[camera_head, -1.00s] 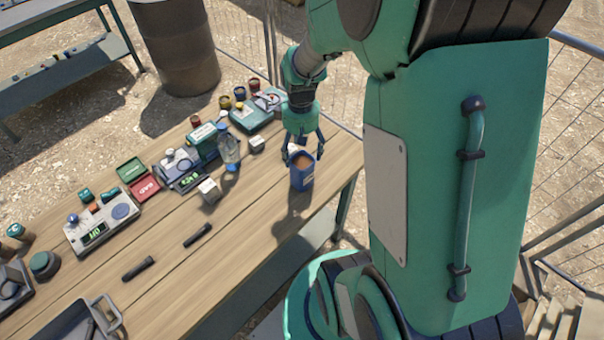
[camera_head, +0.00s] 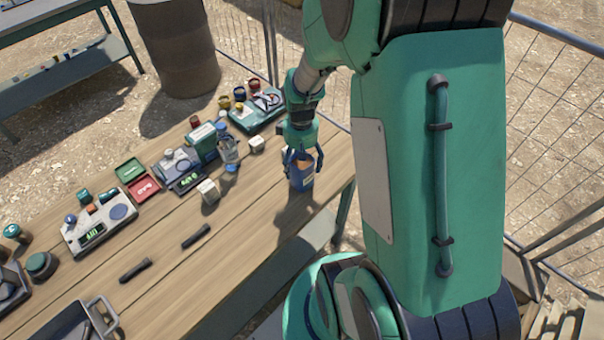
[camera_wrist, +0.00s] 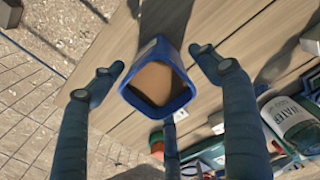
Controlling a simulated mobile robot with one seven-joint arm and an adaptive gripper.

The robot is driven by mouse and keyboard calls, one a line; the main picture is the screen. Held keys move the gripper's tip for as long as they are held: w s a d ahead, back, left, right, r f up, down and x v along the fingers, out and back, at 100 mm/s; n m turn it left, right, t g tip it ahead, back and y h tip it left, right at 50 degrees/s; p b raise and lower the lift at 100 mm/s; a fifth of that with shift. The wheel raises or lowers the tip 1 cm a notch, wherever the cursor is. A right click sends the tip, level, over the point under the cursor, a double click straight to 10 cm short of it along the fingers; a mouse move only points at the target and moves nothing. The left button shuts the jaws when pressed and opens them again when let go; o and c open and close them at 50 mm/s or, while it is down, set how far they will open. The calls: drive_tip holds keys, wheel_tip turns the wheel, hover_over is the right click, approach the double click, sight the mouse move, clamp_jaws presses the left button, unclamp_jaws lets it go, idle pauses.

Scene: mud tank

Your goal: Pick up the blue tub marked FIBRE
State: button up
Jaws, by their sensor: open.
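The blue tub (camera_head: 301,180) stands upright on the wooden table near its right end. It is open-topped and filled with something brown. It shows from above in the wrist view (camera_wrist: 178,60), with a pale label on its side; the word on it cannot be read. My gripper (camera_head: 303,160) is directly above the tub, pointing down, with its fingers spread around the upper part. In the wrist view my gripper (camera_wrist: 158,72) is open, one finger left and one right of the tub, with a visible gap on both sides.
A clear bottle (camera_head: 229,150), a white cube (camera_head: 257,145) and another pale cube (camera_head: 208,191) stand left of the tub. Instruments and small jars line the far side. Two dark rods (camera_head: 196,236) lie nearer. The table (camera_head: 255,225) around the tub is mostly clear.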

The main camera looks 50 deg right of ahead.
drive_tip(key=shift+s+d+f+b, duration=0.1)
drive_tip(key=shift+f+b, duration=0.45)
drive_tip(key=shift+f, duration=1.75)
clamp_jaws()
